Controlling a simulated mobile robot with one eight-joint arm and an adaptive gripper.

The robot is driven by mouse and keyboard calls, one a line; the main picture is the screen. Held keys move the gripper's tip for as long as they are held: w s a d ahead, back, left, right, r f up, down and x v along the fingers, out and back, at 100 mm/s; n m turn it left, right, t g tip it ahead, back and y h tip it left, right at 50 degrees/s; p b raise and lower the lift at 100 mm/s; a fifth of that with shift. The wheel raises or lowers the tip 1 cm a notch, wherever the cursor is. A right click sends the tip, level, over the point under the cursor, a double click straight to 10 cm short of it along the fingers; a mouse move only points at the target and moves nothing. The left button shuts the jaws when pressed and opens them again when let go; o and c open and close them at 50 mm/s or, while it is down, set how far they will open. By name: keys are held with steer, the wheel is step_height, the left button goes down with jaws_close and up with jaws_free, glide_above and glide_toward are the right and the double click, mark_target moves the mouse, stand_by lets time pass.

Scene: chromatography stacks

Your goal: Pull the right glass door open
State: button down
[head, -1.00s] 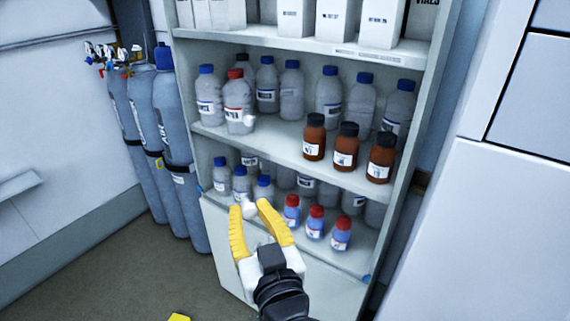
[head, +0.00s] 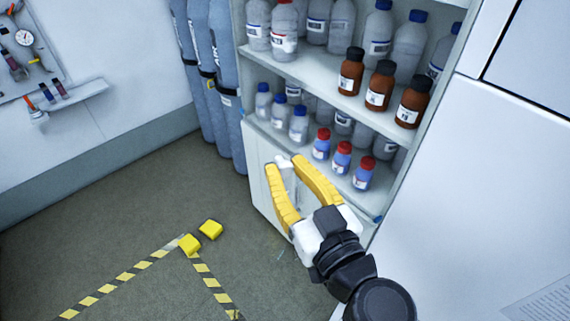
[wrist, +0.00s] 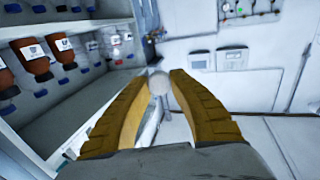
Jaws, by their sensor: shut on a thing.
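A tall white shelf cabinet (head: 262,190) holds bottles on open-looking shelves. Its glass doors are so clear that I cannot make out the panes or tell how far the right one stands open. My gripper (head: 282,163) is shut on a pale round knob, the right glass door's knob (wrist: 159,84), seen between the yellow fingertips in the wrist view. In the head view the gripper shows in front of the cabinet's white lower panel. The shelves lie to the left in the wrist view, and the gripper is clear of the bottles.
Brown bottles (head: 379,86) and small red-capped bottles (head: 342,157) stand on the shelves. Blue-grey gas cylinders (head: 222,80) stand left of the cabinet. A white wall unit (head: 480,190) is close on the right. The floor (head: 130,205) at left is clear except for yellow blocks and striped tape.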

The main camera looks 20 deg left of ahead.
mark_target(277, 110)
steer(key=c, duration=1.1)
jaws_free()
steer(key=shift+c, duration=0.2)
steer(key=shift+r, duration=5.05)
steer(key=shift+s, duration=0.1)
